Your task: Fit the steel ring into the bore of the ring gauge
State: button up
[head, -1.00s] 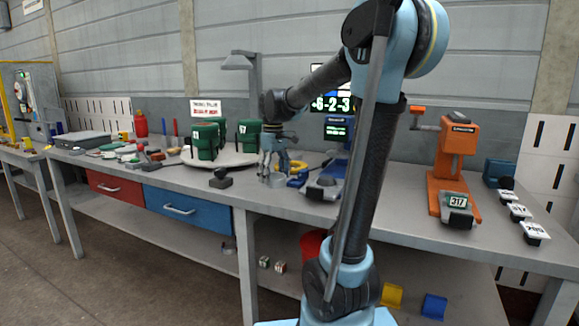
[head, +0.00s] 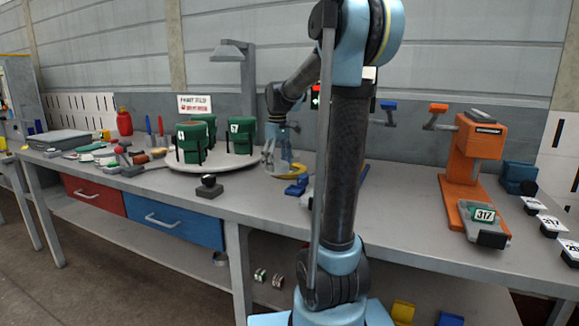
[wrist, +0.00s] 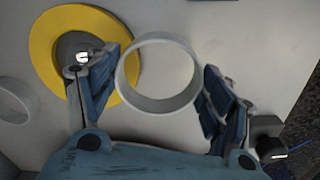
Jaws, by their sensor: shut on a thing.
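The steel ring (wrist: 126,88) is a plain grey hoop between my two fingers in the wrist view, with the bench top showing through it. My gripper (wrist: 160,85) is shut on it, with a finger against each side. The ring gauge (wrist: 42,48) is a yellow disc with a dark grey centre, up and left of the held ring. My left finger covers part of that centre and of the yellow face. In the head view my gripper (head: 276,165) is low over the bench, beside the yellow; the ring is hard to make out there.
Another pale ring (wrist: 14,100) shows at the wrist view's left edge. A turntable (head: 214,164) with green pots stands left of my gripper. A small black block (head: 208,186) is in front. An orange press (head: 472,165) stands far right. My arm hides the bench middle.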

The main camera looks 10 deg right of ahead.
jog(key=w+d, duration=0.1)
jog(key=w, duration=0.1)
jog(key=w+d, duration=0.2)
jog(key=w, duration=0.1)
jog(key=w+d, duration=0.2)
jog(key=w, duration=0.1)
jog(key=shift+d, duration=0.15)
jog(key=shift+w+d+f, duration=0.15)
jog(key=shift+w+f, duration=0.05)
jog(key=shift+f, duration=0.7)
jog(key=shift+w+d+f, duration=0.1)
jog(key=shift+w+f, duration=0.05)
jog(key=shift+f, duration=0.7)
jog(key=o, duration=1.3)
jog(key=shift+f, duration=0.1)
jog(key=shift+c, duration=0.2)
notch_tip(320, 180, up, 12)
